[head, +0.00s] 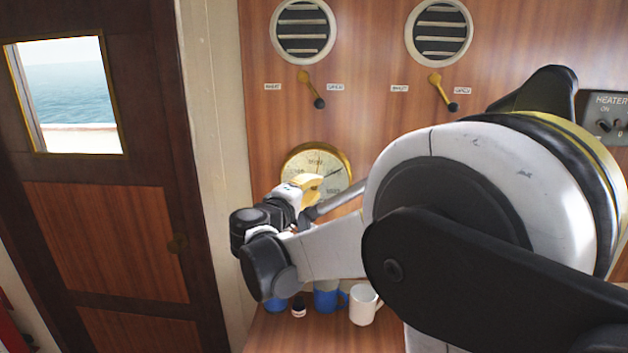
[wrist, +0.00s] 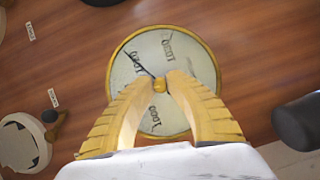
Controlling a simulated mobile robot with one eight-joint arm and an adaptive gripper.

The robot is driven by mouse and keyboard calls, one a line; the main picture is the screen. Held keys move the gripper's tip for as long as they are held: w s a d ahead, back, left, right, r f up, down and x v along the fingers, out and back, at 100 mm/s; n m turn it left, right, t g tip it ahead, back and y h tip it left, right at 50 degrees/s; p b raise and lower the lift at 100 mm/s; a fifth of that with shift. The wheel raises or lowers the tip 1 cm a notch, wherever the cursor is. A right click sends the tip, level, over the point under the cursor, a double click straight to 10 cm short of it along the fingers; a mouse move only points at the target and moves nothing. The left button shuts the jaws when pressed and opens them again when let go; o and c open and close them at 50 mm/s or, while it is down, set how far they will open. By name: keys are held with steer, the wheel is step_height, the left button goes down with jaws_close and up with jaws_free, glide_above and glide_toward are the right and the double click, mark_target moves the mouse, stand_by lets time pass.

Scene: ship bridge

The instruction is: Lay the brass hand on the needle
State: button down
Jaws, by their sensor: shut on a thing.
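The barometer (wrist: 192,62) has a pale dial in a round brass rim. It hangs on the wood wall and also shows in the head view (head: 342,157), partly behind my gripper. The dark needle (wrist: 144,69) points from the dial's centre toward the upper left in the wrist view. A small brass knob (wrist: 160,84) sits at the centre. My gripper (wrist: 160,80) has its yellow fingers shut on this knob. The brass hand cannot be told apart from the knob; the fingers cover the lower dial. In the head view my gripper (head: 318,188) is at the dial.
Two round vents (head: 303,31) (head: 438,32) with brass levers (head: 311,88) (head: 442,91) are above the barometer. A heater panel (head: 604,116) is at the right. A white mug (head: 364,305) and blue mugs (head: 327,299) stand below. A door (head: 105,235) is at the left.

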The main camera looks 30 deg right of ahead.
steer(key=m+y+p, duration=0.1)
steer(key=m, duration=0.1)
steer(key=m+y+p, duration=0.1)
steer(key=m+p, duration=0.1)
steer(key=shift+r+m+g, duration=0.2)
steer(key=shift+m+g, duration=0.1)
steer(key=shift+f+m+y+p, duration=0.1)
steer(key=shift+m+y+p, duration=0.95)
steer(key=shift+m, duration=0.55)
steer(key=c, duration=1.4)
jaws_free()
steer(key=shift+d+f, duration=0.1)
steer(key=shift+o, duration=0.2)
steer(key=v, duration=1.2)
steer(key=shift+s, duration=0.2)
steer(key=shift+d+f, duration=0.1)
steer(key=shift+f, duration=0.05)
